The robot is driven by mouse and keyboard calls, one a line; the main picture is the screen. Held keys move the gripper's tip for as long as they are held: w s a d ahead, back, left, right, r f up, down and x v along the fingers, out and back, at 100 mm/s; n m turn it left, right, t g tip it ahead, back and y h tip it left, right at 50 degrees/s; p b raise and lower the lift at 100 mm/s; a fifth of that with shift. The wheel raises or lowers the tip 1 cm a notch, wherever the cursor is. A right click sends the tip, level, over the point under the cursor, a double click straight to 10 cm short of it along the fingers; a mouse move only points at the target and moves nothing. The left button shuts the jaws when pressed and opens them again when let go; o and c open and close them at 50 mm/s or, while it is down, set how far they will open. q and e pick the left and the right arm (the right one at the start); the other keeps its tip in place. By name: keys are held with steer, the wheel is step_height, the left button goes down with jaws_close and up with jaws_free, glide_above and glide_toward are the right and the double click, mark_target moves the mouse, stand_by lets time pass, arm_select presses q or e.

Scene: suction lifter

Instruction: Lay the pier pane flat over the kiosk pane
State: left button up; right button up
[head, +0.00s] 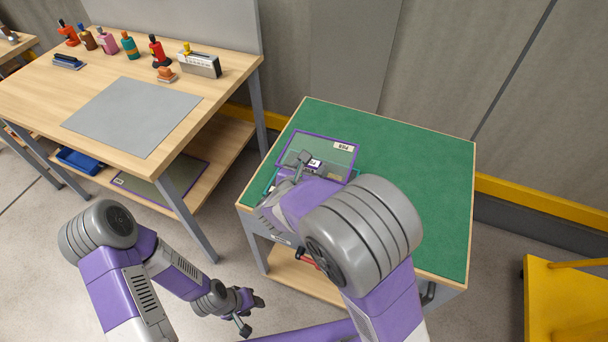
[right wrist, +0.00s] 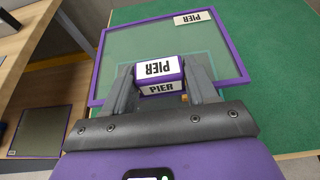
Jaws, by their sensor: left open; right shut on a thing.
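The pier pane (head: 335,143) is a clear sheet with a purple frame and a white PIER label; it also shows in the right wrist view (right wrist: 120,62). My right gripper (right wrist: 160,88) is shut on a purple-and-white lifter (right wrist: 158,68) marked PIER, which sits over the pane. A teal-edged pane (head: 356,174), likely the kiosk pane, lies partly hidden beneath it on the green table. The pier pane appears raised above the table; the exact gap is unclear. My left gripper (head: 246,312) is open and empty, low in front of the table.
The green table (head: 420,170) is clear at its right. A wooden bench (head: 45,95) at the left holds a grey mat (head: 133,115) and several coloured lifters along its back. Another purple-framed pane (head: 190,172) lies on its lower shelf. A yellow stand (head: 565,300) is at lower right.

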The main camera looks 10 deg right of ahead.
steer(key=shift+w+a+f+m, duration=0.2)
steer(key=shift+a+m, duration=0.1)
steer(key=shift+a, duration=0.35)
steer(key=shift+s, duration=0.15)
step_height(320, 180, down, 7)
steer(key=b, duration=0.6)
steer(key=shift+f, duration=0.2)
steer(key=shift+f, duration=0.75)
stand_by(0.3)
steer(key=o, duration=1.5)
steer(key=shift+a, duration=0.1)
